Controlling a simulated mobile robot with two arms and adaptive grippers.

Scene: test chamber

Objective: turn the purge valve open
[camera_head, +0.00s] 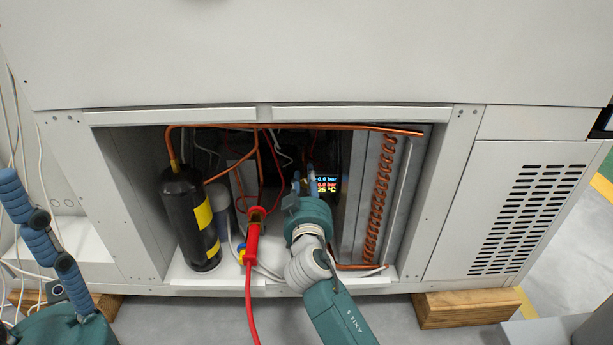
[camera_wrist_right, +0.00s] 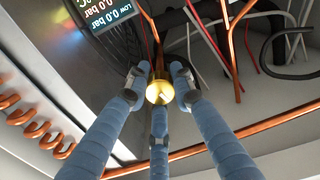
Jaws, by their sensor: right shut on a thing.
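A small round brass knob (camera_wrist_right: 160,92), which looks like the purge valve, sits at the middle of the right wrist view. My right gripper (camera_wrist_right: 158,78) has its three blue fingers closed around this knob. In the head view my right gripper (camera_head: 304,182) reaches into the open machine bay, and its hand and arm hide the knob there. I cannot read how far the valve is turned. My left gripper (camera_head: 40,232) shows partly at the left edge, outside the bay, with blue fingers pointing up; its opening is unclear.
A display (camera_head: 327,185) reads 0.0 bar twice and 25 °C. Left of my right arm are a red-handled tool (camera_head: 253,240) on a red hose and a black cylinder (camera_head: 188,222). A copper coil (camera_head: 380,195) stands to the right. Copper pipes and bay edges leave little room.

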